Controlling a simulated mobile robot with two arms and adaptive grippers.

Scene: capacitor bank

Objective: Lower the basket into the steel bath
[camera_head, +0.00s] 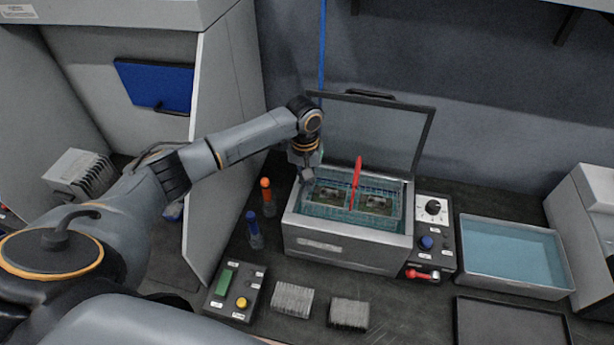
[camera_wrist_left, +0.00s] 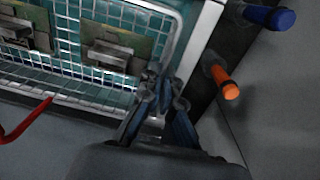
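The wire basket (camera_head: 327,193) holds boards and sits within the opening of the steel bath (camera_head: 345,250), over teal liquid. I cannot tell how deep it sits. A red handle (camera_head: 356,182) stands up at its middle. My left gripper (camera_head: 307,174) is at the basket's left end, above the bath's left rim. In the left wrist view its fingertips (camera_wrist_left: 168,84) are close together at the corner of the basket (camera_wrist_left: 70,45) and look shut on its rim wire. The exact contact is partly hidden. My right gripper is not in view.
The bath's lid (camera_head: 375,130) stands open behind. A knob panel (camera_head: 432,235) and a tray of blue liquid (camera_head: 515,250) are to the right. Orange (camera_head: 267,195) and blue (camera_head: 252,228) handled tools stand close on the left. A button box (camera_head: 234,291) is in front.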

